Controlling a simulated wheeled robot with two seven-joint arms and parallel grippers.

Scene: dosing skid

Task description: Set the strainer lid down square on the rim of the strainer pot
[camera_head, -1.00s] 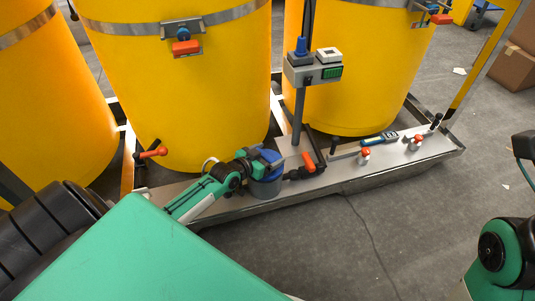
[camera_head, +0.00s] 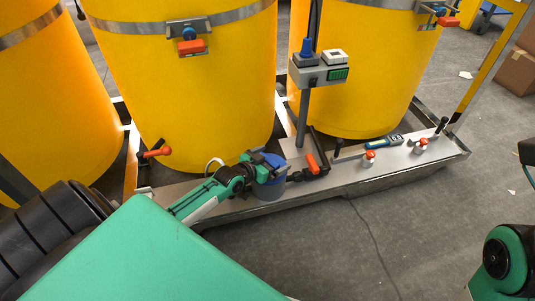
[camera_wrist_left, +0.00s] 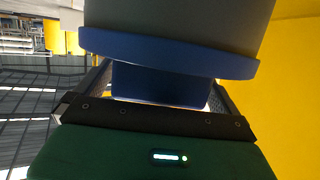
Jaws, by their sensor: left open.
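The blue strainer lid (camera_head: 272,175) is on top of the grey strainer pot (camera_head: 269,192) on the skid's front ledge. In the left wrist view the lid's wide blue flange (camera_wrist_left: 165,55) lies against the grey pot (camera_wrist_left: 185,18), with no clear gap. The flange looks slightly slanted there; I cannot tell whether it sits fully square. My left gripper (camera_head: 268,163) is at the lid. Its open fingers stand on either side of the lid's blue block handle (camera_wrist_left: 160,86). My right gripper is out of view.
Large yellow tanks (camera_head: 190,90) stand close behind the ledge. A post with a switch box (camera_head: 322,75) and an orange-handled valve (camera_head: 313,163) are just right of the pot. Red-capped fittings (camera_head: 369,157) are further right. The floor in front (camera_head: 340,240) is clear.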

